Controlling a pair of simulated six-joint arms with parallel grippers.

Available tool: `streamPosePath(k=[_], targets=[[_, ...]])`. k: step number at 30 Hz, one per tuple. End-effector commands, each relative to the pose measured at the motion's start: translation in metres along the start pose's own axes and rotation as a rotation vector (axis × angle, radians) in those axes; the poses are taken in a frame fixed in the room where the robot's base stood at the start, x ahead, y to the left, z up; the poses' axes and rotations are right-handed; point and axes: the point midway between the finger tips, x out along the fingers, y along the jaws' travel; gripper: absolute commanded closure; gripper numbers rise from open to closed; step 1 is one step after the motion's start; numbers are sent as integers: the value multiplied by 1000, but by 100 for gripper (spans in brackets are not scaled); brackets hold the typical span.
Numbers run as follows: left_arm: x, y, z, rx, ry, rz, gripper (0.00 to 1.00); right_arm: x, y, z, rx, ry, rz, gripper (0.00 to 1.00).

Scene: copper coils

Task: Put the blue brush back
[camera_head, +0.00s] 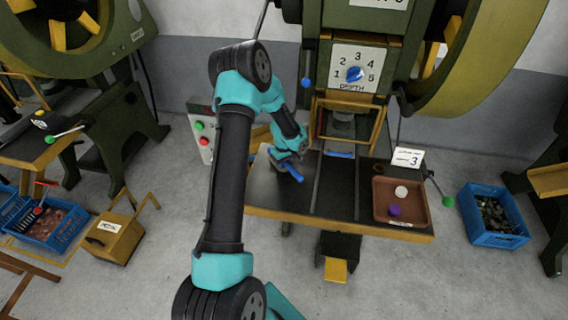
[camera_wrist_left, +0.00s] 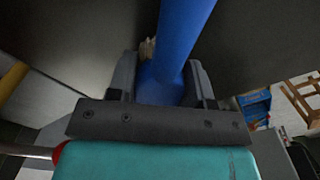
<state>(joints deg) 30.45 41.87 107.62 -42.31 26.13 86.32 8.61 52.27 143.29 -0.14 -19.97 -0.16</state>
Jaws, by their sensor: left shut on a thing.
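My left gripper (camera_head: 288,160) is shut on the blue brush (camera_head: 293,174), over the left part of the dark table (camera_head: 338,190). In the left wrist view the brush's thick blue handle (camera_wrist_left: 184,38) stands between the two fingers (camera_wrist_left: 163,84) and runs up out of the picture. A small pale patch, perhaps bristles, shows beside it; the rest of the brush head is hidden. I cannot tell whether the brush touches the table. My right gripper is not in view.
A flat blue strip (camera_head: 340,155) lies near the press opening. A depth dial (camera_head: 355,74) is above. Blue crates (camera_head: 492,238) stand on the floor.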

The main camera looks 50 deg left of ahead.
Motion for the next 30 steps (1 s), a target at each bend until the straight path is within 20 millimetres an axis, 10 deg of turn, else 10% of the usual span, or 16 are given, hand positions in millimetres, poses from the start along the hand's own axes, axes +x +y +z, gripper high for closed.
streamPosePath(k=[7, 8, 15, 30], targets=[[3, 0, 0, 0, 0, 0, 88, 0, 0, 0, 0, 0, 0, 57], [3, 0, 0, 0, 0, 0, 51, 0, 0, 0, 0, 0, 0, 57], [3, 0, 0, 0, 0, 0, 28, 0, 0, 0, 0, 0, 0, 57], [-16, 1, -1, 0, 3, 3, 28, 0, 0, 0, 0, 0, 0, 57]])
